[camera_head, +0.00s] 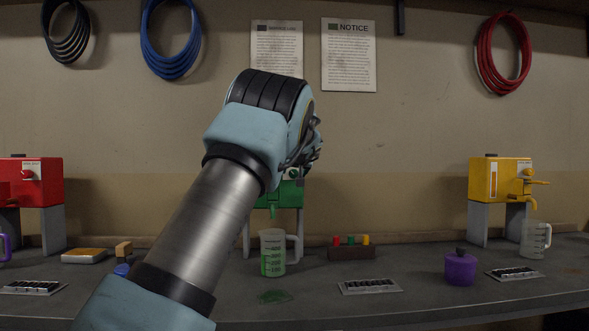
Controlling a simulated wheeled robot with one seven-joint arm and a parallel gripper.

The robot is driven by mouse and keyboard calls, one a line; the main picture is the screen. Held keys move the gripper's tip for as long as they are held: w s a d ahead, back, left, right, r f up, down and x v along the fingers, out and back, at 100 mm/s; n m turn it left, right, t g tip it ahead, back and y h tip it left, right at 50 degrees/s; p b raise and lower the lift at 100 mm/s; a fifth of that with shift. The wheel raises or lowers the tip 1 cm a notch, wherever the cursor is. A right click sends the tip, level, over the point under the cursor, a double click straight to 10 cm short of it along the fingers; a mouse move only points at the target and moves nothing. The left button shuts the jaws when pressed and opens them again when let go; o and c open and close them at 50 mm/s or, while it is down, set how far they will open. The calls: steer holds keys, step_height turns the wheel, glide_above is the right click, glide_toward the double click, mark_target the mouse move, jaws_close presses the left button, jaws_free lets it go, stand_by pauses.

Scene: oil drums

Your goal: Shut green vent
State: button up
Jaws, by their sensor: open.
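The green drum (290,193) stands on grey legs at the centre, against the wall. My arm hides its top and much of its front. A small round fitting (293,173) shows on its front; I cannot tell whether it is the vent. The drum's spout (273,212) points down above a clear measuring jug (272,240) with green liquid in its lower part. My gripper (316,142) is open, just in front of the green drum's upper part, mostly hidden behind my wrist. I cannot tell whether it touches anything.
A red drum (40,183) stands at far left and a yellow drum (490,181) at right.

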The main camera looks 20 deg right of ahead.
steer(key=shift+w+f, duration=0.1)
steer(key=shift+w, duration=0.15)
jaws_close()
stand_by(0.5)
